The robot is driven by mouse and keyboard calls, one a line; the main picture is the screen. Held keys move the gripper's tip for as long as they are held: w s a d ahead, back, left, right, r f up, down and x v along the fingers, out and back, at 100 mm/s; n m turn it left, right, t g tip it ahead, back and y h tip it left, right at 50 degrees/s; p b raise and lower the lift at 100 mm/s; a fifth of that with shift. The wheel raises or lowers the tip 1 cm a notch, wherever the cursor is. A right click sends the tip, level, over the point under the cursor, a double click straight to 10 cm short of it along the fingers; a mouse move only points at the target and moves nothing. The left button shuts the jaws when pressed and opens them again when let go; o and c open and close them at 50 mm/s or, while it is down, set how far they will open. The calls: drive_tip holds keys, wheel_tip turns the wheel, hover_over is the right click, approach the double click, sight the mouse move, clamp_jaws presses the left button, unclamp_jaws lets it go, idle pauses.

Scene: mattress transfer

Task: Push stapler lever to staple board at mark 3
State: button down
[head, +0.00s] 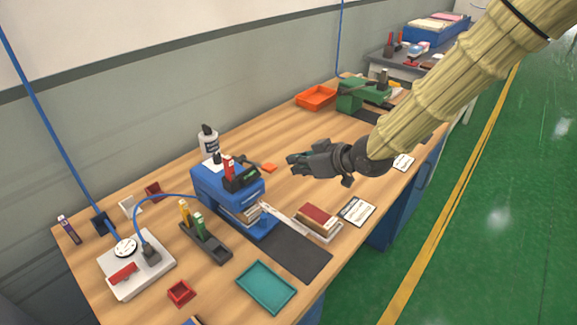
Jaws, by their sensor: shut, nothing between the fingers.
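A blue bench machine (212,186), probably the stapler, stands left of the middle of the table, with a black top part carrying a red piece (228,168). I cannot tell which part is its lever. Layered flat pieces (240,212) sit in its front opening; whether they are the board is unclear. My gripper (294,164) is shut and empty, right of the blue machine and apart from it, above the table, fingers pointing left. Mark 3 cannot be made out. A white strip (285,217) lies in front of the machine, beside a dark mat (292,254).
The wooden table (345,150) also holds a red-brown block (318,216), a teal tray (266,287), a black holder (210,246), a white bottle (208,141) and a grey box (137,268) with a blue cable. A green machine (360,95) and orange tray (316,97) stand farther back.

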drive_tip(key=shift+s+d+r, duration=0.3)
drive_tip(key=shift+s+d, duration=0.1)
